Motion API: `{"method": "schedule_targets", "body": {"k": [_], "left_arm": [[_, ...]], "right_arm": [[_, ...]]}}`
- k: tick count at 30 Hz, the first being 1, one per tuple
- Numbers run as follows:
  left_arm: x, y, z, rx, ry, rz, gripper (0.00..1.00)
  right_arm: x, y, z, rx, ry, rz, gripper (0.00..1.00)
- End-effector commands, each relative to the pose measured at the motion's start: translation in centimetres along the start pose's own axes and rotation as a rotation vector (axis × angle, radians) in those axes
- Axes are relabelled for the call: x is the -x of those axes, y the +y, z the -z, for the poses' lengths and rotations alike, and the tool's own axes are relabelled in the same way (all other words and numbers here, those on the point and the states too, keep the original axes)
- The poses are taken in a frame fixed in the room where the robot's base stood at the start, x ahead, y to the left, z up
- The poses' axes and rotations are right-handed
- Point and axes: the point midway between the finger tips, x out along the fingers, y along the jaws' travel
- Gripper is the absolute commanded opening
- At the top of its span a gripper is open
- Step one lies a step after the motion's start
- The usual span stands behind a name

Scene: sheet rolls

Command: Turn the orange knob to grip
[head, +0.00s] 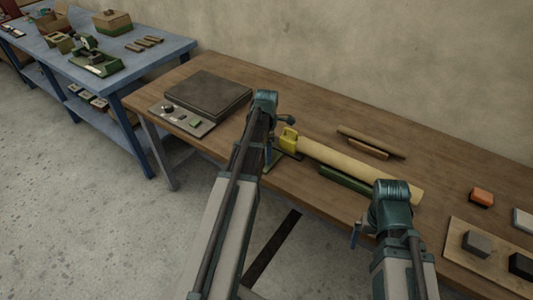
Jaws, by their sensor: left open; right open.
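I cannot make out a clear orange knob. A small orange block-like piece (481,197) lies on the right of the wooden table; I cannot tell if it is a knob. A pale roll (350,170) lies across the table, with a yellow block-like part (288,141) at its left end. My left gripper (268,157) is open, just left of the yellow part, and is partly hidden by its arm. My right gripper (355,236) is open, near the table's front edge, below the roll's right end. It is far left of the orange piece.
A dark plate with a control panel (182,118) stands at the table's left end. Two thin brown bars (371,143) lie behind the roll and a green bar (346,180) in front. A light board (480,262) carries dark blocks at right. A blue bench (160,53) stands at left.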

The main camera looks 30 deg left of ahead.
Motion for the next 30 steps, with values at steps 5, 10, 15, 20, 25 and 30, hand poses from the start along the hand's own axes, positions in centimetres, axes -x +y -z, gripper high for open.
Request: {"method": "schedule_targets", "body": {"k": [5, 10, 15, 20, 25, 30], "left_arm": [[0.06, 0.00, 0.00, 0.000, 0.000, 0.000, 0.64], [0.05, 0.00, 0.00, 0.000, 0.000, 0.000, 0.33], [0.05, 0.00, 0.00, 0.000, 0.000, 0.000, 0.03], [0.05, 0.00, 0.00, -0.002, 0.000, 0.000, 0.00], [0.05, 0.01, 0.00, -0.037, 0.000, 0.000, 0.00], [0.05, 0.00, 0.00, -0.131, 0.000, 0.000, 0.00]], "right_arm": [[0.06, 0.00, 0.00, 0.000, 0.000, 0.000, 1.00], [0.05, 0.00, 0.00, 0.000, 0.000, 0.000, 1.00], [0.05, 0.01, 0.00, 0.000, 0.000, 0.000, 1.00], [0.05, 0.01, 0.00, 0.000, 0.000, 0.000, 1.00], [0.05, 0.00, 0.00, 0.000, 0.000, 0.000, 1.00], [0.04, 0.00, 0.00, 0.000, 0.000, 0.000, 1.00]]}}
